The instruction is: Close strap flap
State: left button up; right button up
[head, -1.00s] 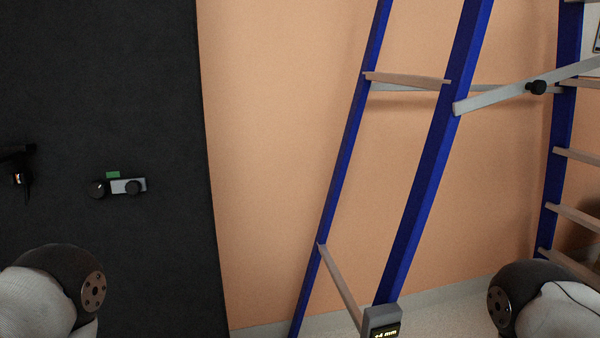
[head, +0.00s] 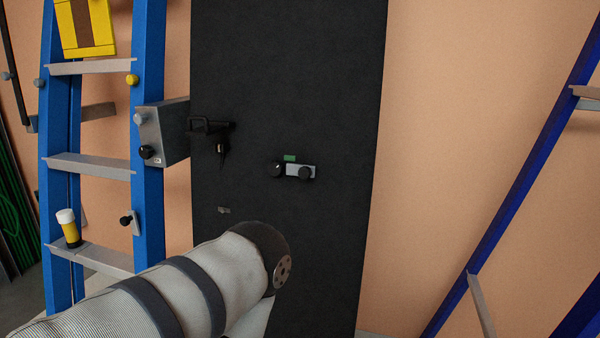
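No part is clearly a strap flap. A yellow piece with a brown vertical band (head: 90,25) hangs at the top of the left blue ladder (head: 148,60); whether it has a flap, open or shut, I cannot tell. Its upper end is cut off by the frame's edge. My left arm (head: 200,285) crosses the lower left and ends in view at a dark round joint, in front of the black panel and well below the yellow piece. Neither gripper shows in this view.
The tall black panel (head: 320,80) carries a grey plate with two black knobs (head: 300,171) and a black bracket (head: 210,126). A grey box (head: 165,133) and a white-capped yellow bottle (head: 70,230) are at the left ladder. Another blue ladder (head: 520,180) leans at right.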

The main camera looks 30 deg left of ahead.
aim_at(208, 129)
jog(key=j+u, duration=0.2)
jog(key=u, duration=1.25)
